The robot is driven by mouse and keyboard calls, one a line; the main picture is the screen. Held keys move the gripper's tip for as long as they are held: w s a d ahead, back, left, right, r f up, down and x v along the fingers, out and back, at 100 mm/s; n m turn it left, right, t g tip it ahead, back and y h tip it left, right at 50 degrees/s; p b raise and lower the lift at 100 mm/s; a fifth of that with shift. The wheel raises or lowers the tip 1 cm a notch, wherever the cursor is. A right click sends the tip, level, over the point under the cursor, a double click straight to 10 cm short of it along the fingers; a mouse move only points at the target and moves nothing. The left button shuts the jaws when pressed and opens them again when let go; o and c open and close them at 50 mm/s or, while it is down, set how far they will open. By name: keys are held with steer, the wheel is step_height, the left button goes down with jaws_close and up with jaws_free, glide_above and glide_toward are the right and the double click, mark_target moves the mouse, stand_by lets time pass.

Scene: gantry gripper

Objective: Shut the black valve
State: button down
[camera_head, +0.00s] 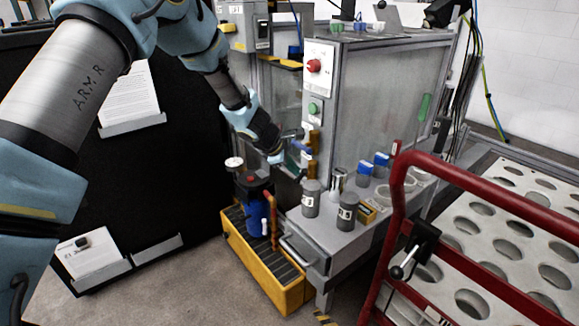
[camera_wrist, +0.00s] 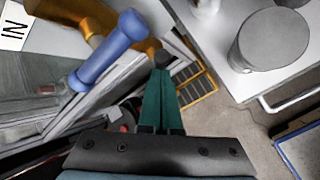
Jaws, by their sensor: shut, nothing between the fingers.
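My gripper (camera_head: 291,160) is at the front of the grey machine, beside brass pipe fittings (camera_head: 312,140). In the wrist view its green fingers (camera_wrist: 160,76) are together with nothing between them. A small dark piece (camera_wrist: 162,57) shows just beyond the fingertips, against a brass fitting (camera_wrist: 148,45). It may be the black valve's handle; most of it is hidden, and I cannot tell whether the fingers touch it. A blue valve handle (camera_wrist: 108,50) stands out from another brass fitting, left of the fingers. It also shows in the head view (camera_head: 301,146), above my fingers.
Grey lidded containers (camera_head: 311,198) stand on the machine's shelf; one shows in the wrist view (camera_wrist: 274,42). A yellow tray (camera_head: 250,268) with a blue pump (camera_head: 254,215) sits below. A red trolley frame (camera_head: 470,178) is at right. A black panel (camera_head: 180,150) stands at left.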

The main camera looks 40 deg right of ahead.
mark_target(301, 177)
steer(key=shift+s+f+b, duration=0.15)
steer(key=shift+f+b, duration=0.05)
steer(key=shift+b, duration=0.85)
steer(key=shift+r, duration=0.1)
steer(key=shift+s+m+t+b, duration=0.3)
steer(key=shift+t+b, duration=0.4)
steer(key=shift+b, duration=1.25)
steer(key=shift+f+b, duration=0.2)
steer(key=shift+b, duration=0.65)
steer(key=shift+s+f+m+t+h+b, duration=0.15)
steer(key=shift+s+m+t+b, duration=0.45)
steer(key=shift+b, duration=1.25)
steer(key=shift+s+f+m+t+h+b, duration=0.1)
steer(key=shift+s+f+t+h+b, duration=0.1)
steer(key=shift+t+b, duration=1.25)
steer(key=shift+s+f+m+t+h+b, duration=0.15)
steer(key=shift+s+m+t+b, duration=0.2)
steer(key=shift+b, duration=1.95)
steer(key=shift+s, duration=0.2)
